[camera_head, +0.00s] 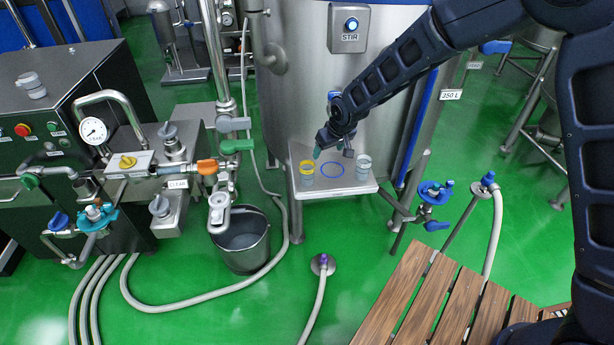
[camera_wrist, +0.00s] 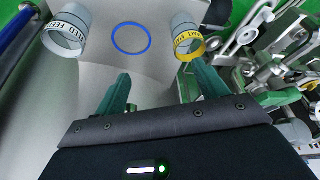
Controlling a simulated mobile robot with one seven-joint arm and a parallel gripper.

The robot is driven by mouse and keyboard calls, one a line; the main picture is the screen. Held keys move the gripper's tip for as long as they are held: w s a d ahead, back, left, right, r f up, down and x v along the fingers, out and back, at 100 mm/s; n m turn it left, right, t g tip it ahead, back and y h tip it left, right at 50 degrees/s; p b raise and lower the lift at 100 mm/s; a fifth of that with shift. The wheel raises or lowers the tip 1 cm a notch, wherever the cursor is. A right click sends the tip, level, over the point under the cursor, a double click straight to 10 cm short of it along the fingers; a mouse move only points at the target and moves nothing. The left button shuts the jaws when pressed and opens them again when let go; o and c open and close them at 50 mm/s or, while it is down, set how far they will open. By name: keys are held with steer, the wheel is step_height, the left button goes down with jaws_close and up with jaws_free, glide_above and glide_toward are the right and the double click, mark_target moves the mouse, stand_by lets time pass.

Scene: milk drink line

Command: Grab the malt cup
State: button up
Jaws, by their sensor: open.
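Two small clear cups stand on a steel shelf (camera_head: 336,186). The left cup has a yellow rim (camera_head: 307,170); the right cup (camera_head: 363,166) has a pale rim. In the wrist view the sides swap: the yellow-rimmed cup (camera_wrist: 187,38) is upper right and the pale cup (camera_wrist: 68,30) upper left. Both carry dark lettering, too small to read surely; the yellow one may say MALT. My gripper (camera_head: 332,150) is open and empty above the back of the shelf, between the cups and touching neither. Its green fingers (camera_wrist: 160,88) are spread in the wrist view.
A blue ring (camera_head: 332,170) marks the empty shelf spot between the cups. The steel tank (camera_head: 290,90) rises close behind. A bucket (camera_head: 242,240) stands on the floor to the left, and a wooden slatted surface (camera_head: 425,300) lies front right.

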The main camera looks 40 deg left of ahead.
glide_toward(307, 175)
steer(key=w+a+f, duration=0.1)
steer(key=w+f, duration=0.1)
steer(key=shift+n, duration=0.4)
steer(key=shift+a+x, duration=0.1)
steer(key=shift+x, duration=2.6)
steer(key=shift+a+x, duration=0.15)
steer(key=shift+x, duration=2.5)
steer(key=shift+r, duration=0.1)
steer(key=c, duration=1.1)
steer(key=shift+r, duration=0.1)
